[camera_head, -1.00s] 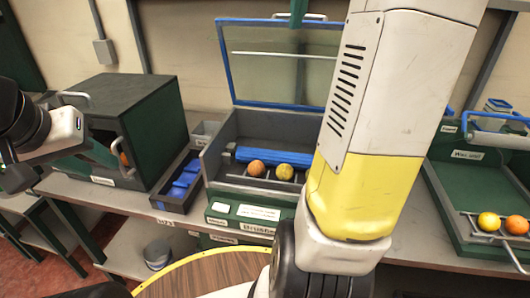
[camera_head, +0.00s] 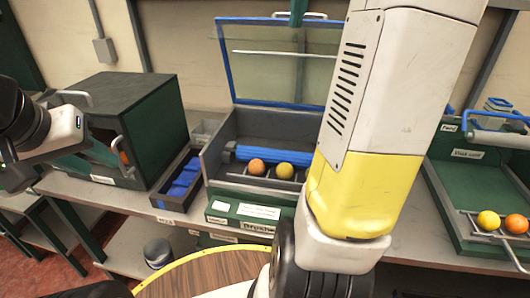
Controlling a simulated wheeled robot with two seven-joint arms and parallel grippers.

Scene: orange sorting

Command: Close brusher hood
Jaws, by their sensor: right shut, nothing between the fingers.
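The brusher (camera_head: 226,167) is a grey box on the bench with a green, labelled front. Its hood (camera_head: 266,63), a clear panel in a blue frame, stands raised at the back, tilted slightly backward. A pale handle (camera_head: 314,15) is on the hood's top edge. The tip of my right gripper (camera_head: 298,11) comes down from the top edge at this handle, shut; contact cannot be told. My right arm hides the brusher's right side. My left gripper (camera_head: 103,152) is at the left, in front of the dark green box; its jaw opening is unclear.
An orange ball (camera_head: 256,167) and a yellow ball (camera_head: 284,170) lie in the brusher. The dark green box (camera_head: 115,109) and a tray with blue pieces (camera_head: 178,185) stand left of it. A green tray (camera_head: 460,193) with two balls is at the right.

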